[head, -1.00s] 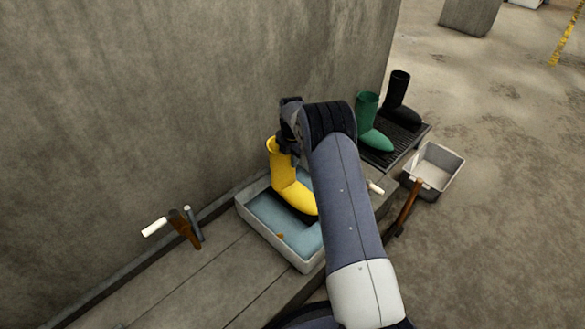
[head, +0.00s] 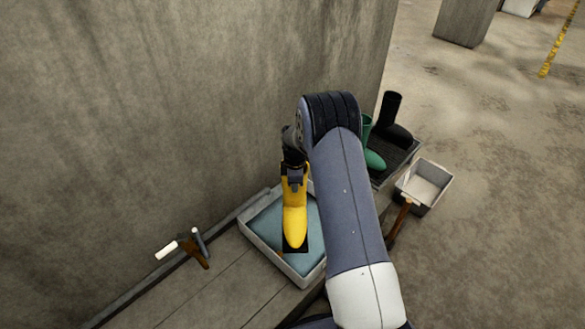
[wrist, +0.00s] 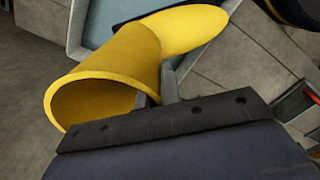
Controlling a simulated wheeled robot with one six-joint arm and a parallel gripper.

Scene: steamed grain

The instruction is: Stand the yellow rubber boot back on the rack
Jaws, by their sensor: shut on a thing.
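The yellow rubber boot (head: 294,212) is upright in the head view, its toe toward the camera, over the tray with blue liquid or lining. I cannot tell whether its sole is clear of the tray. My gripper (head: 293,175) is shut on the boot's shaft near the top. In the wrist view the boot (wrist: 118,72) shows its open top, and my gripper (wrist: 157,97) pinches the rim's near edge. The rack (head: 408,160) stands to the right behind my arm, with a green boot (head: 373,158) and a black boot (head: 392,115) on it.
The pale tray (head: 272,267) sits on a bench (head: 215,285) along the concrete wall (head: 180,110). A white-and-brown handled tool (head: 185,249) lies to its left. A grey bin (head: 425,185) and a wooden handle (head: 399,218) are right of my arm. Open floor lies further right.

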